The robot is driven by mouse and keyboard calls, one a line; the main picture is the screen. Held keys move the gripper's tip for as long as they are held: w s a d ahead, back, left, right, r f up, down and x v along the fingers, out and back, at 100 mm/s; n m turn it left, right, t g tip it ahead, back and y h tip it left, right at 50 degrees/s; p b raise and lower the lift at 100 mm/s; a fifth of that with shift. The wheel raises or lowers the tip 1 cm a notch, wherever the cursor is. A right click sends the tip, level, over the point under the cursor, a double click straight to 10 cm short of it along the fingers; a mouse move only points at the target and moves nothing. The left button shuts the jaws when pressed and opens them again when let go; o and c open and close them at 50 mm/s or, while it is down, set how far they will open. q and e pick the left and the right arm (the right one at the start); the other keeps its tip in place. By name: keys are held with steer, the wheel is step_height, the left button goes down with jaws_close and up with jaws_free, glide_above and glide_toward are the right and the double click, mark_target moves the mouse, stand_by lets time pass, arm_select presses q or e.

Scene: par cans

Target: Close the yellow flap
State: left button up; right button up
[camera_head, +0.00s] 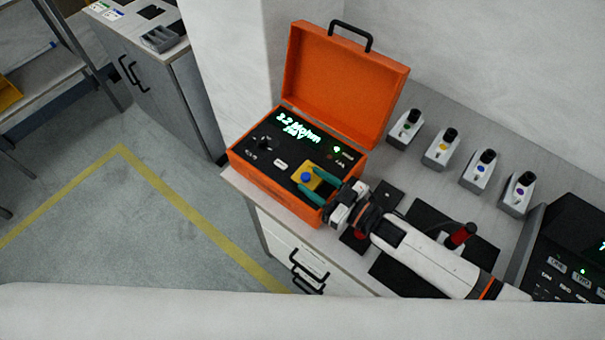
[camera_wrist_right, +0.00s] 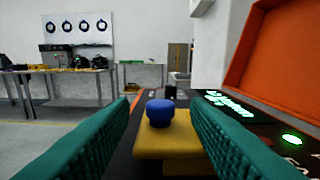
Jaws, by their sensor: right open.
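The orange case (camera_head: 263,184) stands on the counter with its lid (camera_head: 340,85) raised. On its black panel is a small yellow piece (camera_head: 314,171), which looks like the flap, with a blue round knob (camera_head: 306,178) on it. In the right wrist view the yellow piece (camera_wrist_right: 168,150) lies low between the fingers, and the blue knob (camera_wrist_right: 160,113) rises from it. I cannot tell whether it is hinged open. My right gripper (camera_head: 309,181) is open, its teal fingers on either side of the knob, with nothing held. My left gripper is out of view.
Several small grey boxes with coloured knobs (camera_head: 441,147) line the wall. Black mats (camera_head: 430,222) and a red-and-black cylinder (camera_head: 460,236) lie under or beside my right arm. A dark keypad device (camera_head: 568,260) stands at the right. The counter's front edge is close to the case.

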steer(key=b+v, duration=0.1)
steer(key=v, duration=0.6)
steer(key=shift+s, duration=0.1)
